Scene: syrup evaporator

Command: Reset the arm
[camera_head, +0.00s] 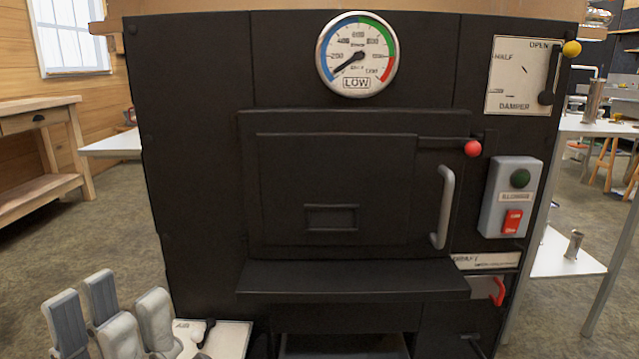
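My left gripper (109,312) is at the lower left, in front of the black evaporator (190,190). Its grey fingers point up and stand apart, with nothing seen between them. It is apart from the door and controls and left of a white panel (232,338) with a small black-and-white lever. My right gripper is not in view.
The firebox door (335,190) is shut, with a red-knobbed latch (472,149) and a grey handle (443,207). The gauge (357,54) reads LOW. The damper lever (550,75) stands at OPEN. A switch box (510,197) is at right. A wooden bench (35,105) stands left.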

